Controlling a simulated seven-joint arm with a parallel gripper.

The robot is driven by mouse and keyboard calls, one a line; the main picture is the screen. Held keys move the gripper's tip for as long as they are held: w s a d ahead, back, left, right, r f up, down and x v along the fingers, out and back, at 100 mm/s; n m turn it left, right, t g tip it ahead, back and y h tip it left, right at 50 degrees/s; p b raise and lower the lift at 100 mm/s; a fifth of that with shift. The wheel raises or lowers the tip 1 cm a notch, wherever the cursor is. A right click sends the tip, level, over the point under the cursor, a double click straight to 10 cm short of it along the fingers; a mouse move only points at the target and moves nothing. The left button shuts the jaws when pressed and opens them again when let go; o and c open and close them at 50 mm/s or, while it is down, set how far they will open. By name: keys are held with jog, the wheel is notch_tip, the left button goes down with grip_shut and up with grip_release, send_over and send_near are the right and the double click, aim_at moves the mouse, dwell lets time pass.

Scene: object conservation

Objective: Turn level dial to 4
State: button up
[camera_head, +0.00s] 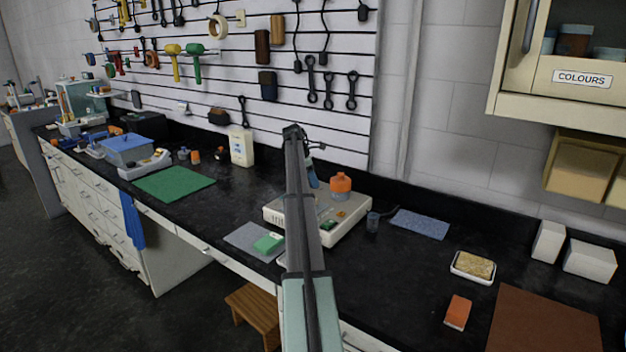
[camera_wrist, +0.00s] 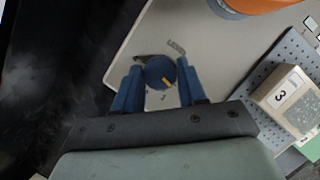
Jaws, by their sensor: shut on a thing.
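A blue round level dial (camera_wrist: 160,71) with a yellow mark sits on a pale panel in the wrist view. My gripper (camera_wrist: 161,77) has its blue fingers on both sides of the dial, shut on it. The yellow mark slants along the dial's lower right part. In the head view the cream device (camera_head: 345,232) stands on the bench, and my gripper (camera_head: 312,178) shows partly beside my arm. The dial is not visible there.
An orange-topped bottle (camera_head: 341,186) stands on the device. A box marked 3 (camera_wrist: 284,97) lies on a perforated plate (camera_wrist: 292,52) close to the right of my gripper. A small dark cup (camera_head: 373,222) and blue mat (camera_head: 420,224) are right of the device. A green mat (camera_head: 173,183) lies left.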

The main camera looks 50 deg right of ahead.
jog(key=c, duration=0.4)
jog(key=shift+o, duration=0.2)
jog(key=shift+w+m, duration=0.1)
jog(key=shift+m, duration=0.3)
jog(key=m+y, duration=0.1)
jog(key=m, duration=0.1)
jog(key=m+g, duration=0.1)
jog(key=m, duration=0.1)
jog(key=shift+d+m+y, duration=0.2)
jog(key=shift+m+y, duration=0.2)
jog(key=m+y, duration=0.1)
jog(key=m, duration=0.3)
jog(key=shift+m+y, duration=0.4)
jog(key=o, duration=1)
jog(key=shift+o, duration=0.2)
